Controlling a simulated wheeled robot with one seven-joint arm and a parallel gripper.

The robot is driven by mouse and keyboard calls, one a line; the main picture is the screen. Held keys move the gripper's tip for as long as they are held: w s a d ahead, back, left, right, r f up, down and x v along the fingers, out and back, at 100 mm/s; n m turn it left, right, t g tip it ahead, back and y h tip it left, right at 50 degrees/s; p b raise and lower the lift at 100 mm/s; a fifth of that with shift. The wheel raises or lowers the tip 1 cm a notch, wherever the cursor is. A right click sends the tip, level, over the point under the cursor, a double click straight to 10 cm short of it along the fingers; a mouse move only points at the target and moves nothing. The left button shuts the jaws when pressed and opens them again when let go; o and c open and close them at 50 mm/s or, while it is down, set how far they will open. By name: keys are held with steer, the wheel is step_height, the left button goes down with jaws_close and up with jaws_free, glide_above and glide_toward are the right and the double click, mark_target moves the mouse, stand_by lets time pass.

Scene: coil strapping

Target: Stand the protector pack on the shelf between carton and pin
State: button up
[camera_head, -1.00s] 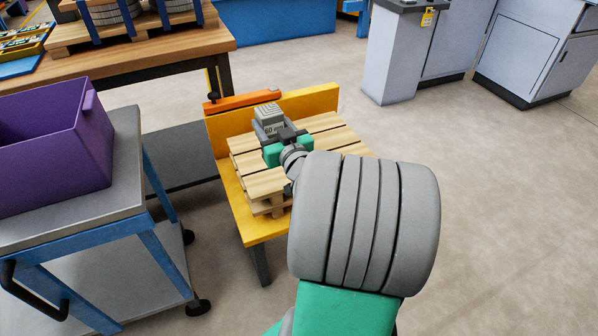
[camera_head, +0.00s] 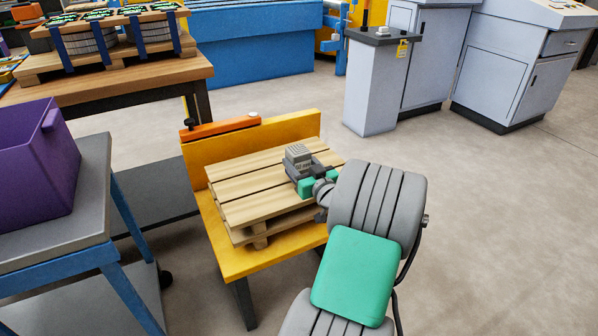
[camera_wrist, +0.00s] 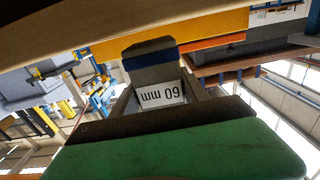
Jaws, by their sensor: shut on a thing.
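The protector pack (camera_head: 298,155) is a small grey ribbed block. In the wrist view its white label (camera_wrist: 161,94) reads "60 mm" upside down. My gripper (camera_head: 303,180) is shut on the pack, above the right part of a wooden pallet (camera_head: 250,187). In the wrist view the pack sits between the dark jaws, with my green wrist part below. Whether the pack touches the pallet cannot be told. I cannot make out the shelf, the carton or the pin for certain in either view.
The pallet lies on a yellow stand (camera_head: 218,238) with a raised back and an orange bar (camera_head: 220,128). A purple bin (camera_head: 35,165) is on a blue-framed cart at left. A wooden table (camera_head: 150,82) carries strapped coils. Grey cabinets stand at back right; floor is free at right.

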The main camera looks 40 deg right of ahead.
steer(key=shift+f, duration=0.65)
steer(key=shift+f, duration=0.1)
steer(key=o, duration=1.6)
